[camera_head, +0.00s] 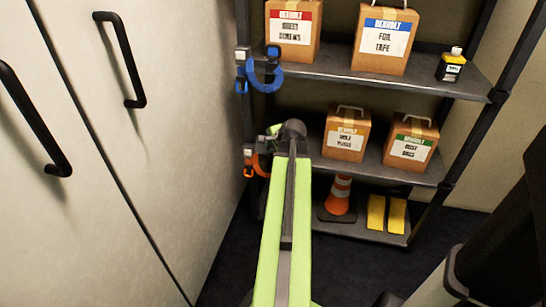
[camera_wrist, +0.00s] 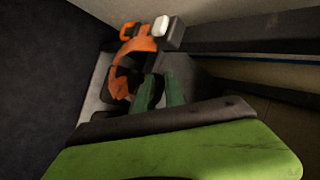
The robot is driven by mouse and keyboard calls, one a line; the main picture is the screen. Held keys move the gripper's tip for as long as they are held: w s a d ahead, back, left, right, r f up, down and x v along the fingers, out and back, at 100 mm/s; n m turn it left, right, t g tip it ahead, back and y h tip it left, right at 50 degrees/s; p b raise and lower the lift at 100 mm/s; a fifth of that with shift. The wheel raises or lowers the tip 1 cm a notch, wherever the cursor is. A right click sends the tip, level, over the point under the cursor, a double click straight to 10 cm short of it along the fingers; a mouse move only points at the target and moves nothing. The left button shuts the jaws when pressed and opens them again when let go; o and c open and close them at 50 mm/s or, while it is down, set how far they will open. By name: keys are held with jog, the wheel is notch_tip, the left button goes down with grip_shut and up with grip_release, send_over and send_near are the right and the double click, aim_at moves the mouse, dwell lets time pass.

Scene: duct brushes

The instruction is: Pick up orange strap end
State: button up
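The orange strap (camera_head: 262,168) hangs at the left post of the shelf rack, at middle shelf height, in the head view. Its orange end (camera_head: 249,171) sticks out to the left. In the wrist view the strap (camera_wrist: 128,64) curves in a loop, with its end (camera_wrist: 127,31) at the upper left, beside a white piece (camera_wrist: 161,26) on a dark block. My gripper's two green fingers (camera_wrist: 160,90) are apart, just short of the loop, with nothing visible between them. In the head view my arm partly hides the gripper.
A blue strap (camera_head: 262,76) hangs on the same post above. The rack holds cardboard boxes (camera_head: 346,134), a black bottle (camera_head: 451,66), a traffic cone (camera_head: 340,196) and yellow blocks (camera_head: 386,213). A pale cabinet (camera_head: 150,120) with black handles stands close on the left.

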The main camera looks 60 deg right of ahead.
jog(key=shift+s+d, duration=0.1)
grip_shut()
dwell(1.0)
jog(key=shift+r, duration=0.1)
jog(key=shift+r+p, duration=0.35)
jog(key=shift+p, duration=0.15)
jog(key=s+d+r+p, duration=0.2)
jog(key=s+r+p, duration=0.8)
jog(key=s, duration=0.1)
jog(key=shift+s+d, duration=0.2)
jog(key=shift+d, duration=0.15)
